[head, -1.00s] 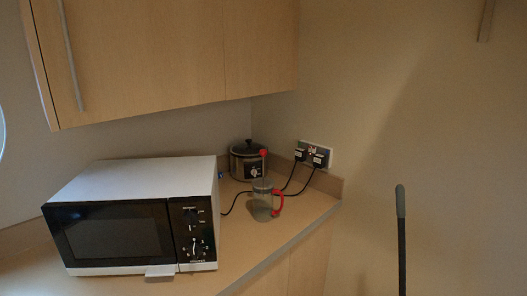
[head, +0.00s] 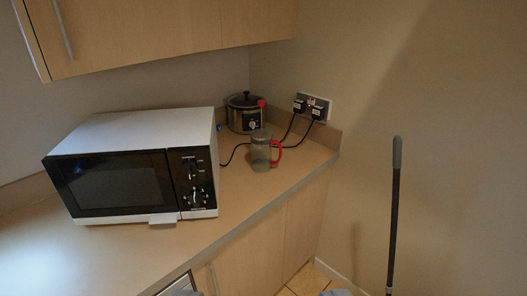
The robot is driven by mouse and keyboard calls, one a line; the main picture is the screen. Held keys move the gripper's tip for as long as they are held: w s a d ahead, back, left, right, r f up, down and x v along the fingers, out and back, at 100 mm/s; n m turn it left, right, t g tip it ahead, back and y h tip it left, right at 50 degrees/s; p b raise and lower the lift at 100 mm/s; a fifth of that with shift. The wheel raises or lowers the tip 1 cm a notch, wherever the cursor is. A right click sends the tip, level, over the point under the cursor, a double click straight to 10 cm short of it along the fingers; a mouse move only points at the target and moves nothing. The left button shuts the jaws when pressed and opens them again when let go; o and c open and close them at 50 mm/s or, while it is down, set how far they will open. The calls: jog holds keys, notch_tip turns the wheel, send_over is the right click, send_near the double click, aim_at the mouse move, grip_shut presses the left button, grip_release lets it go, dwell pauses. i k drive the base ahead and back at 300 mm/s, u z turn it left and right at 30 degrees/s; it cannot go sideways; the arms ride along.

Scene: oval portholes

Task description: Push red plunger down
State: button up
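The red plunger knob (head: 261,103) stands on a thin rod above a clear glass press jug (head: 260,153). The rod is raised, with the knob well above the jug's rim. The jug is upright on the counter and has a red handle (head: 278,153) on its right side. Two small grey tips at the bottom edge appear to be my gripper (head: 268,292). They are wide apart with nothing visible between them, far below and in front of the jug. Most of the gripper is out of view.
A microwave (head: 135,165) stands left of the jug, and a slow cooker (head: 243,113) behind it. Black cables run to wall sockets (head: 313,107). Cupboards (head: 160,35) hang above. A dark pole (head: 393,215) with a grey top stands at the right. The counter (head: 215,240) is clear in front.

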aim_at(261, 103)
jog(key=z, duration=0.05)
jog(key=k, duration=0.55)
jog(key=u, duration=0.7)
jog(key=i, duration=1.7)
jog(key=z, duration=0.4)
